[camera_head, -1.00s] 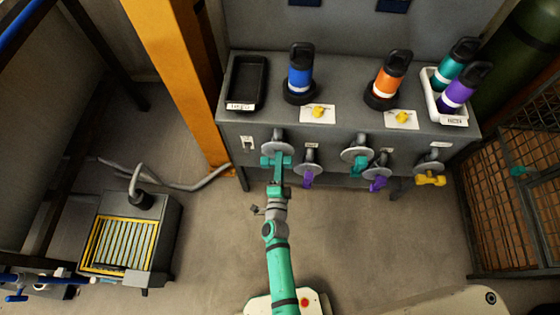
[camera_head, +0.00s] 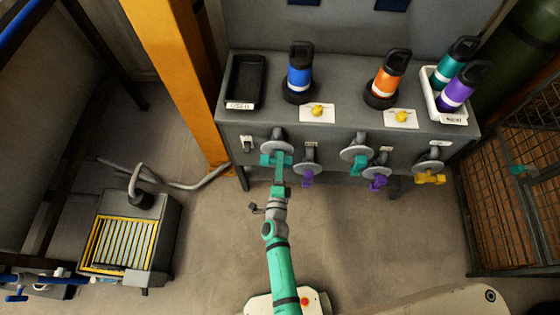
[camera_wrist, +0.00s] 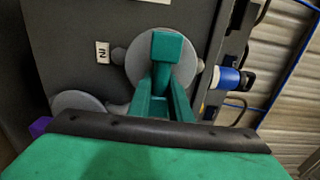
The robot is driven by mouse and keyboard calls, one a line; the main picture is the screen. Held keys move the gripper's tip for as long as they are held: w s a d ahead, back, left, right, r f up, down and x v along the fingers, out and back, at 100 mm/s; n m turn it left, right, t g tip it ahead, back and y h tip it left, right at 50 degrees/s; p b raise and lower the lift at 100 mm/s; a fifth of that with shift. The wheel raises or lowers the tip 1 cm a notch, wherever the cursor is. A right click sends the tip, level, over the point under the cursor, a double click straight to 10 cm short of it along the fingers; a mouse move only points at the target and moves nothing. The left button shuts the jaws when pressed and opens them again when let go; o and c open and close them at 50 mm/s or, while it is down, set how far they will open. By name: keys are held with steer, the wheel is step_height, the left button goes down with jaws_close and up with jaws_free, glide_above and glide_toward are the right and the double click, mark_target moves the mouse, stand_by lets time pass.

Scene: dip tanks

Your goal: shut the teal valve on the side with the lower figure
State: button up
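Two teal valves are on the bench front in the head view. The left teal valve (camera_head: 268,159) has a grey disc and sits below the blue bottle. The right teal valve (camera_head: 358,167) hangs below its grey disc, nearer the orange bottle. My gripper (camera_head: 280,172) is at the left teal valve, in front of its disc. In the wrist view, a teal block (camera_wrist: 168,46) stands before a grey disc, with my gripper's two teal fingers (camera_wrist: 163,98) reaching up to it. Same-coloured parts overlap, so their grip on the handle is unclear.
Purple valves (camera_head: 308,179) (camera_head: 377,183) and a yellow valve (camera_head: 430,178) share the front. A blue bottle (camera_head: 299,75), an orange bottle (camera_head: 388,75), a black tray (camera_head: 262,82) and a white tray (camera_head: 432,99) stand on top. A wire cage (camera_head: 510,190) is at right.

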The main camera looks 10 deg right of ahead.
steer(key=o, duration=0.4)
steer(key=shift+d, duration=0.1)
steer(key=shift+c, duration=0.2)
steer(key=shift+s, duration=0.15)
steer(key=v, duration=1)
steer(key=shift+s, duration=0.25)
